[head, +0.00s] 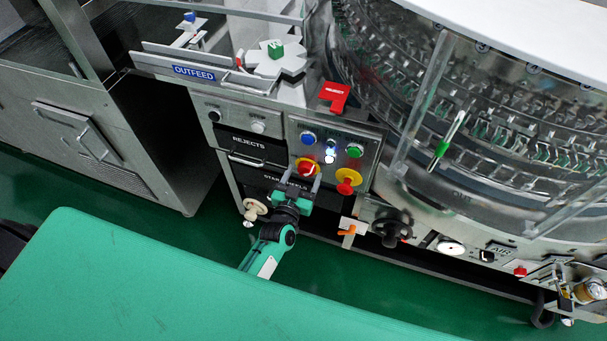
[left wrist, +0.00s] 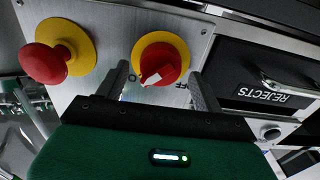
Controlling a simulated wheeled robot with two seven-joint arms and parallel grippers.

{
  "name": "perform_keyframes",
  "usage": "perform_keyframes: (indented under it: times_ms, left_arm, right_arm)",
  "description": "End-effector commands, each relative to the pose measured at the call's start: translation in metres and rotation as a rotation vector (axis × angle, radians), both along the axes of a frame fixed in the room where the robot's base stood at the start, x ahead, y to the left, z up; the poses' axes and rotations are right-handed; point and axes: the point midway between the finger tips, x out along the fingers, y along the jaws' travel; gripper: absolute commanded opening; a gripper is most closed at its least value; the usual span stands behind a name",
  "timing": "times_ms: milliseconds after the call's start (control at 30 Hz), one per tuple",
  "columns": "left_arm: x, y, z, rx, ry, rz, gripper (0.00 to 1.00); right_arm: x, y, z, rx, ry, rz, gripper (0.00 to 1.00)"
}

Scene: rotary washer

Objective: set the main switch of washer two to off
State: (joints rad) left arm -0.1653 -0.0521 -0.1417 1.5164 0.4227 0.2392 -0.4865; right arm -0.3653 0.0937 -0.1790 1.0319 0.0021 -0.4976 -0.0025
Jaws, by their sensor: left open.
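The main switch (head: 306,167) is a red rotary knob on a yellow disc, low on the grey control panel (head: 336,136). In the left wrist view the knob (left wrist: 160,65) carries a white mark near its lower left edge. Partly hidden letters show beside it, an "O" at lower left and "FF" at lower right. My left gripper (head: 304,183) is open just in front of the knob. In the left wrist view its fingers (left wrist: 158,72) stand on either side of the knob, apart from it as far as I can tell. My right gripper is not in view.
A red mushroom button (head: 345,187) on a yellow disc sits close beside the switch. Blue, white and green buttons are above. The REJECTS drawer (head: 250,144) is to the left. A black handwheel (head: 391,228) and an orange-handled valve (head: 347,232) are at lower right.

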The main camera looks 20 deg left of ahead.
Motion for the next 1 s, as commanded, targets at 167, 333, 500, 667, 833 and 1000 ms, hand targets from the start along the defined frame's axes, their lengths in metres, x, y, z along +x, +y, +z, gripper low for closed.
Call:
perform_keyframes:
  times_ms: [167,333,500,667,833,1000]
  left_arm:
    - [0.0068,-0.0001,0.0003,0.0,0.0,0.0,0.68]
    - [0.0069,-0.0002,0.0,0.0,0.0,0.0,0.68]
    - [0.0067,-0.0002,0.0,0.0,0.0,0.0,0.47]
    - [0.0066,-0.0002,0.0,0.0,0.0,0.0,0.25]
    - [0.0065,-0.0001,0.0,-0.009,0.001,0.0,0.25]
    - [0.0065,0.0001,0.0001,-0.057,0.003,0.0,0.25]
  right_arm:
    - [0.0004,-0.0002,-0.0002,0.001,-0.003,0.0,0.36]
    - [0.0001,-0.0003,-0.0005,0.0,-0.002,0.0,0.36]
    - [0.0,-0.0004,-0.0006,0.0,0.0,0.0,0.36]
    - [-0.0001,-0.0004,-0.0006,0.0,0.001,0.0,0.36]
    - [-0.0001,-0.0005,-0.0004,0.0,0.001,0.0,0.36]
    - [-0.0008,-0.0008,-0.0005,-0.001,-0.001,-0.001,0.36]
